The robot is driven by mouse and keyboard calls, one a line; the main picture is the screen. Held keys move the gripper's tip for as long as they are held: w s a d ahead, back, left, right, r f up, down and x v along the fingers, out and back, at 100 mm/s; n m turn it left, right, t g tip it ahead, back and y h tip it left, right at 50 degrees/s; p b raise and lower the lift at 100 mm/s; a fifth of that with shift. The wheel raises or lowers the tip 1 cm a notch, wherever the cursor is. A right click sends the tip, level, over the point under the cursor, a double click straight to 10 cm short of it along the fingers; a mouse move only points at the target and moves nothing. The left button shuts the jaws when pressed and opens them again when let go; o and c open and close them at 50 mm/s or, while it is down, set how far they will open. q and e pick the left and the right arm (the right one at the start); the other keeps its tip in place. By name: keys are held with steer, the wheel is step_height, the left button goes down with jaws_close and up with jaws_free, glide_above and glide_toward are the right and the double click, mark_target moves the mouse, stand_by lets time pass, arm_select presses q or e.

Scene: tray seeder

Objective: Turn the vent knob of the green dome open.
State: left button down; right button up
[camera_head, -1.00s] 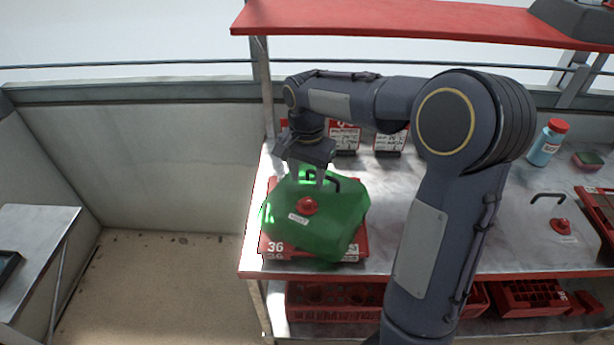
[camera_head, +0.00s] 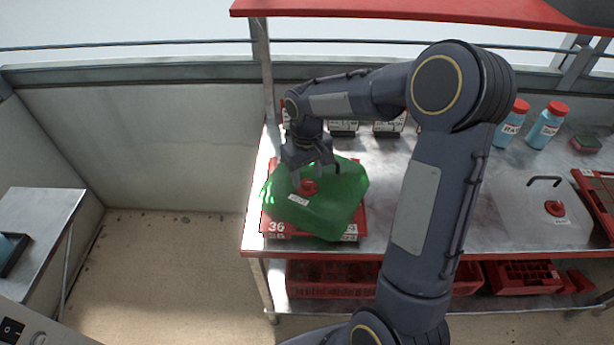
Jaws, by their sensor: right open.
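The green dome (camera_head: 336,213) is translucent and sits turned at an angle on a red tray (camera_head: 277,227) marked 36, at the left end of the bench. Its red vent knob (camera_head: 307,187) is on top, with a white label (camera_head: 298,200) in front of it and a dark handle behind. My right gripper (camera_head: 308,178) points down over the knob, open, with its fingers at or just above it. I cannot tell whether they touch the knob. My left gripper is not in view.
A clear dome with a red knob (camera_head: 554,208) stands on the bench at the right. Blue bottles (camera_head: 545,126) with red caps stand behind it. A red shelf (camera_head: 420,20) hangs above, and red crates (camera_head: 522,277) sit below. The bench between the domes is partly hidden by my arm.

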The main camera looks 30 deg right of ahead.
mark_target(307, 182)
steer(key=shift+f, duration=0.95)
steer(key=c, duration=1)
steer(key=shift+f+m+b, duration=0.1)
steer(key=shift+m+b, duration=0.3)
steer(key=shift+m, duration=1.3)
steer(key=o, duration=1)
steer(key=shift+r, duration=4.05)
